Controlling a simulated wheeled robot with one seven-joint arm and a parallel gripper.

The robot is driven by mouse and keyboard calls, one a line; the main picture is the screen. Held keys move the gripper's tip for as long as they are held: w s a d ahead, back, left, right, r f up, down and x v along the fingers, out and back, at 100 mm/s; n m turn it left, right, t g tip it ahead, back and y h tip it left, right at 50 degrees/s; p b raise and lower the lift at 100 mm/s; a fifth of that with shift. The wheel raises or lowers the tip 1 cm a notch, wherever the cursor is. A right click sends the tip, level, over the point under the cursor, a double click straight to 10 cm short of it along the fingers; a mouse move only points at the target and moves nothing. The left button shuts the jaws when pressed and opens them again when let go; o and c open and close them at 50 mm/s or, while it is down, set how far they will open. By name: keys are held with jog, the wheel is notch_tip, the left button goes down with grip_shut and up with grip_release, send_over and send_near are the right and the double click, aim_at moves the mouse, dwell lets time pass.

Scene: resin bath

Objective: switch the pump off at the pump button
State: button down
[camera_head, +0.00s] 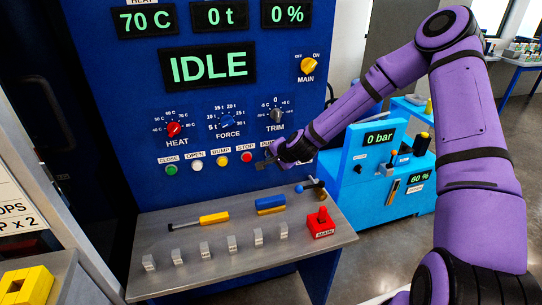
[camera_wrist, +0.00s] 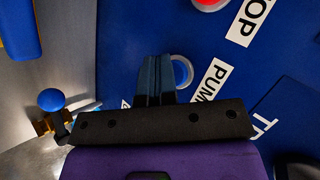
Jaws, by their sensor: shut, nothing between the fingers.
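The pump button (camera_wrist: 185,72) shows in the wrist view as a blue cap in a pale ring on the blue panel, with its PUMP label (camera_wrist: 212,82) beside it. My gripper (camera_wrist: 158,62) is shut and empty. Its fingertips overlap the left part of the button in that view; I cannot tell whether they touch it. In the head view my gripper (camera_head: 264,165) is at the right end of the button row, hiding the pump button and most of its label.
The red stop button (camera_head: 246,157) is just left of my gripper. The IDLE display (camera_head: 208,66) and dials are above. Below, a grey shelf (camera_head: 190,265) holds several small blocks, a red MAIN (camera_head: 321,222) device and a blue-knobbed valve (camera_head: 313,183). A light-blue unit (camera_head: 375,200) reads 0 bar.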

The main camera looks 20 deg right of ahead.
jog(key=shift+s, duration=0.85)
jog(key=shift+s, duration=2.5)
